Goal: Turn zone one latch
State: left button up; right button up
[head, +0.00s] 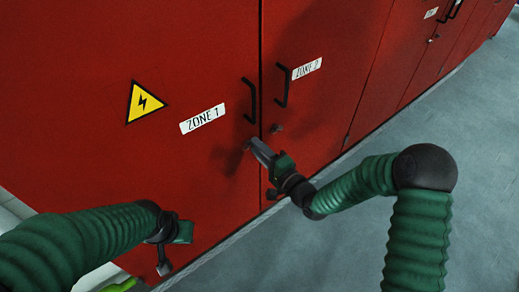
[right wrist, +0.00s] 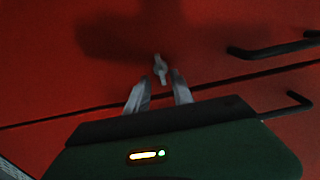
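The zone one latch is a small grey knob (head: 247,144) on the left red door (head: 80,60), below the black handle by the "ZONE 1" label (head: 202,119). In the right wrist view the latch (right wrist: 160,69) stands just beyond my fingertips, centred between them, upright in the picture. My right gripper (head: 258,149) is open at the latch; its two grey fingers (right wrist: 159,86) are apart with nothing between them. Whether they touch the latch is unclear. My left gripper (head: 170,250) hangs low at the left, away from the latch; its fingers are hard to make out.
Black handles stick out on the left door (head: 250,100) and right door (head: 283,86). A second latch (head: 275,128) sits on the right door below the "ZONE 2" label (head: 307,68). A yellow warning sign (head: 145,102) is at left. Grey floor (head: 330,240) is open at right.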

jog(key=v, duration=1.7)
jog(key=shift+w, duration=0.1)
